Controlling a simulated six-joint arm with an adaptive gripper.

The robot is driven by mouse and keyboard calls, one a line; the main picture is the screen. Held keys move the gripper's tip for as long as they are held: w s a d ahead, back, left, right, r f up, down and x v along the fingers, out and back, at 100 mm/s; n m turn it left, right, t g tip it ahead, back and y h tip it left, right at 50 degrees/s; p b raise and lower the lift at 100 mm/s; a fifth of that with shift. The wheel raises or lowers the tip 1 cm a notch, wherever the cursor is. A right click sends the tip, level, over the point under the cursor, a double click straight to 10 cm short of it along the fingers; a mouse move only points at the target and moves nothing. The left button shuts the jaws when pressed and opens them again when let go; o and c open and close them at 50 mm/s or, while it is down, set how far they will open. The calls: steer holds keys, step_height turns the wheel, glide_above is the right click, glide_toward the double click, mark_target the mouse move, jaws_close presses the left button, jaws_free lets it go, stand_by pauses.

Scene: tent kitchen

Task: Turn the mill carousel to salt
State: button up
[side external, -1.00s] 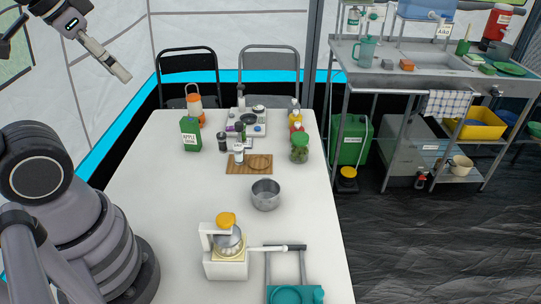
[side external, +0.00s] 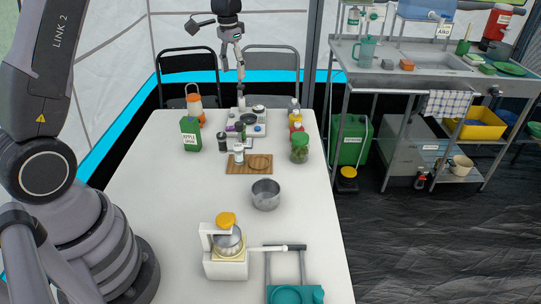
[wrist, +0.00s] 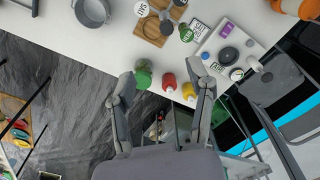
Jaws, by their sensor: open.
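A small group of mills stands near the wooden board at the far half of the table: a dark mill (side external: 222,142), a green-topped one (side external: 239,141) and a pale one (side external: 239,155). In the wrist view a pale round top (wrist: 141,9), a grey top (wrist: 166,28) and a green top (wrist: 187,35) show beside a small lettered card (wrist: 198,28). Which mill is selected I cannot tell. My gripper (side external: 231,58) is open and empty, high above the far end of the table. Its spread fingers (wrist: 164,88) show in the wrist view, apart from the mills.
A white box with knobs (side external: 246,128) stands behind the mills. A green-lidded jar (side external: 299,152) and red and yellow bottles stand right. A green carton (side external: 190,134) and orange lantern (side external: 196,110) stand left. A metal pot (side external: 265,195) and juicer-like device (side external: 227,262) are nearer.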

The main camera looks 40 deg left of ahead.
mark_target(239, 123)
steer(key=f, duration=0.5)
steer(key=w+f, duration=0.1)
steer(key=f, duration=0.5)
steer(key=a+f, duration=0.1)
steer(key=f, duration=0.4)
steer(key=shift+w+f, duration=0.25)
steer(key=shift+f, duration=0.15)
jaws_close()
